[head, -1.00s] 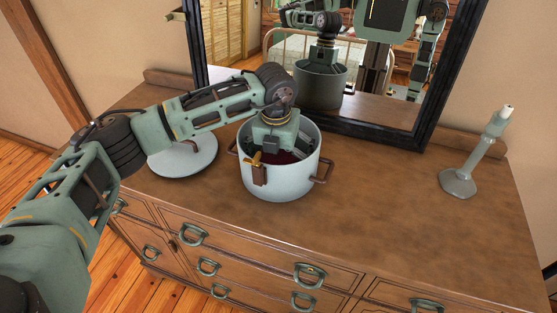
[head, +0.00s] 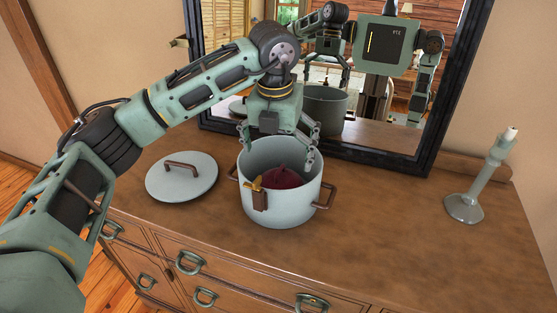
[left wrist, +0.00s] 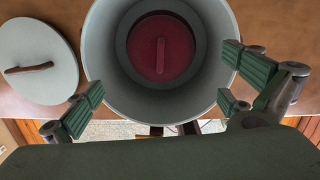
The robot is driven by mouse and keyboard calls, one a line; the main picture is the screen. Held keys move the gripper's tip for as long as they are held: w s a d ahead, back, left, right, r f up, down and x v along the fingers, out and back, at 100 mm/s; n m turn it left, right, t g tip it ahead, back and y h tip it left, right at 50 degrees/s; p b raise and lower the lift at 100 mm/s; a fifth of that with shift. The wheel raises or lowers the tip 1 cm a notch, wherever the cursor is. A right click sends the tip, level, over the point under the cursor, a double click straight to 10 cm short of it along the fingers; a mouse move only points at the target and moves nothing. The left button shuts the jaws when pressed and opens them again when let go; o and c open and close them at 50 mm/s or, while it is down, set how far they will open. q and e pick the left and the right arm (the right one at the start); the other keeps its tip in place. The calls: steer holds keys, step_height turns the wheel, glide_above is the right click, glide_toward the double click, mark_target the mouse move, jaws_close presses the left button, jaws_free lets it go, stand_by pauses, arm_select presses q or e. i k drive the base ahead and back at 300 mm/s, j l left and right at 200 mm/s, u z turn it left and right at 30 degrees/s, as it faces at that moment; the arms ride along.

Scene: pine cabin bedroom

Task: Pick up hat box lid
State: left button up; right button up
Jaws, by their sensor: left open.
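The hat box lid (head: 190,186) is a pale grey disc with a brown bar handle, lying flat on the dresser left of the hat box. It also shows at the left of the left wrist view (left wrist: 55,88). The hat box (head: 262,212) is a pale grey open cylinder with brown side handles. A dark red round thing (head: 290,179) with a bar or ridge on top sits inside it. My left gripper (head: 280,150) is open and empty, pointing down over the box's rim, to the right of the lid and apart from it. My right gripper does not show directly.
The wooden dresser top (head: 390,215) is clear to the right of the box. A grey-green candlestick (head: 474,188) stands tilted in the picture at the right. A black-framed mirror (head: 436,123) stands close behind the box and reflects me.

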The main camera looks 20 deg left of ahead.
mark_target(182, 176)
steer(key=u, duration=1.25)
